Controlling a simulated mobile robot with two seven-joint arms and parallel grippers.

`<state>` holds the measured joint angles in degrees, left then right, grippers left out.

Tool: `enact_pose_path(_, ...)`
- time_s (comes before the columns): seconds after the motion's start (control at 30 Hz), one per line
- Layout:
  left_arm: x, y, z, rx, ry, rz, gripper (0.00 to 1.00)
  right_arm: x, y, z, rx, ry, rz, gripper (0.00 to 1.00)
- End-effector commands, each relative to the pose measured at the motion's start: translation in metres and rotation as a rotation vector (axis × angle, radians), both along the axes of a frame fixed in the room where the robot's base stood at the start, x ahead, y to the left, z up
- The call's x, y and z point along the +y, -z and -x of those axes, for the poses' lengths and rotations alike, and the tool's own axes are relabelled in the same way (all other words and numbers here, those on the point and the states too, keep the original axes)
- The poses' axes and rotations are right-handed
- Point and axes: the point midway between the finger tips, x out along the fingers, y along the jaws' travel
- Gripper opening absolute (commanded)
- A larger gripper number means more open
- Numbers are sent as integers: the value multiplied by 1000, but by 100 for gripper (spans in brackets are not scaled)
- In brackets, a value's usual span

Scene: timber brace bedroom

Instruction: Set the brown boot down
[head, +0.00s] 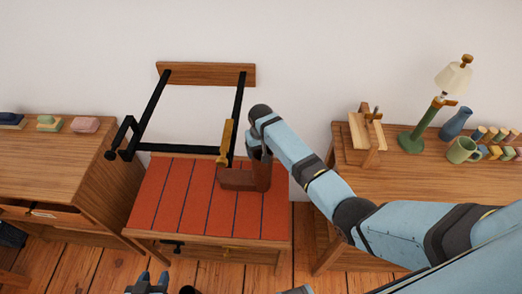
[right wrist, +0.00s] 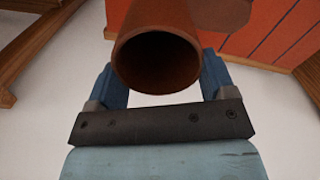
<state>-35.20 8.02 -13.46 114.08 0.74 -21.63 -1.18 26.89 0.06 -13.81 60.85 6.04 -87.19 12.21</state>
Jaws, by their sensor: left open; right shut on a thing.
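The brown boot (head: 240,180) is upright over the red slatted seat of the bench (head: 165,205), its toe pointing left. Its sole looks on or just above the seat; I cannot tell whether it touches. My right gripper (head: 259,153) is shut on the boot's shaft from above right. In the right wrist view the boot's round open top (right wrist: 158,62) sits between the two blue fingers. My left gripper (head: 150,283) is open and empty at the bottom edge of the head view, in front of the bench and apart from the boot.
A dresser (head: 60,160) with small coloured items stands left, its drawer (head: 45,214) partly open. A table (head: 440,190) on the right holds a green lamp (head: 413,137), a mug (head: 463,150) and a vase (head: 455,124). The seat's left part is clear.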

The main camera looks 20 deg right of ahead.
Motion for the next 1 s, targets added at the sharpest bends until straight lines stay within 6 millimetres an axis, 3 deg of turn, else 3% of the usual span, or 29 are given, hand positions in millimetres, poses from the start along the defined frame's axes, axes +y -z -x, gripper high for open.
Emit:
enact_pose_path(0.37,0,0,0,-1,-1,1,43,0,6,-1,-2,0,-1,22)
enact_pose_path(0.4,0,0,0,-1,-1,1,43,0,8,0,-1,0,0,79)
enact_pose_path(0.5,0,-1,-1,-2,-1,1,43,0,7,0,-1,0,0,100)
enact_pose_path(0.77,0,-2,-1,-4,-1,2,43,0,5,0,-1,0,0,100)
enact_pose_path(1.0,0,-7,-1,-4,-1,2,43,0,-30,-1,-4,0,-1,100)
